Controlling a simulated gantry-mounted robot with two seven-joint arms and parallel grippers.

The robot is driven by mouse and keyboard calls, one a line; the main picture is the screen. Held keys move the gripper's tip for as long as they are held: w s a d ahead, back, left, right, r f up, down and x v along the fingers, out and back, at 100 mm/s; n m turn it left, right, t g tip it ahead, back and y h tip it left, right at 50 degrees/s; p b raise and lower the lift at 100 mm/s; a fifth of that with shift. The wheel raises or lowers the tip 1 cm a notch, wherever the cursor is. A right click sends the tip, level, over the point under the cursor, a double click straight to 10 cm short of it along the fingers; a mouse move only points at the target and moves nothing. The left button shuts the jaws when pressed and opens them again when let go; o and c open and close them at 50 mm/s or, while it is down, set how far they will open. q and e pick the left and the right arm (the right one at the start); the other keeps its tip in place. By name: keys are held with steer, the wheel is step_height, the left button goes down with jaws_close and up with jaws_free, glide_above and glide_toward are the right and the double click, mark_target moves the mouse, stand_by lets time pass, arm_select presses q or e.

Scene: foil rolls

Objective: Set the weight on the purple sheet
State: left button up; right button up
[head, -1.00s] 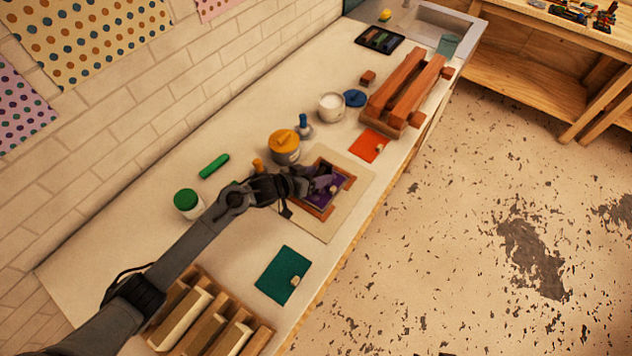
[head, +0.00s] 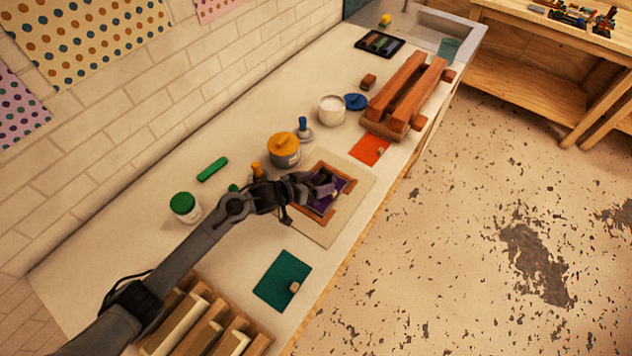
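The purple sheet (head: 322,207) lies inside a wooden frame (head: 317,218) on a pale board (head: 359,189) at the middle of the counter. My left gripper (head: 325,189) is over the purple sheet and hides part of it. Whether its fingers are open or shut is too small to tell, and I cannot make out a weight in them. One small pale block (head: 294,287) sits on the teal sheet (head: 280,278) and another (head: 380,152) on the orange sheet (head: 368,149). My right gripper is not in view.
A yellow-lidded jar (head: 284,152), a blue-handled stamp (head: 304,130) and a white tub (head: 331,110) stand behind the frame. A wooden press (head: 402,92) is farther right. A green-lidded jar (head: 184,206) and slotted wooden rack (head: 258,345) are near my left arm.

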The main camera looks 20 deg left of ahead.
arm_select(q)
steer(key=shift+s+a+r, duration=0.3)
steer(key=shift+s+r, duration=0.05)
steer(key=shift+s, duration=0.05)
steer(key=p+v, duration=0.1)
steer(key=v, duration=1)
steer(key=s+d+f+y, duration=0.1)
steer(key=s, duration=0.1)
steer(key=s+d+f+y, duration=0.1)
steer(key=s, duration=0.2)
steer(key=s+d+f+y, duration=0.1)
steer(key=s, duration=0.2)
steer(key=shift+s+d+f+g+y, duration=0.1)
steer(key=shift+s+d+g+y, duration=0.1)
steer(key=shift+g+y, duration=0.2)
steer(key=s+g, duration=0.2)
steer(key=s, duration=0.4)
steer(key=s+g+y, duration=0.1)
steer(key=s+g, duration=0.1)
steer(key=s, duration=0.4)
steer(key=s+n+g+y, duration=0.1)
steer(key=s+g, duration=0.1)
steer(key=s, duration=0.4)
steer(key=shift+s+a+f, duration=0.1)
steer(key=shift+s+a, duration=0.1)
steer(key=shift+a, duration=0.2)
steer(key=shift+s, duration=0.5)
steer(key=shift+w, duration=0.1)
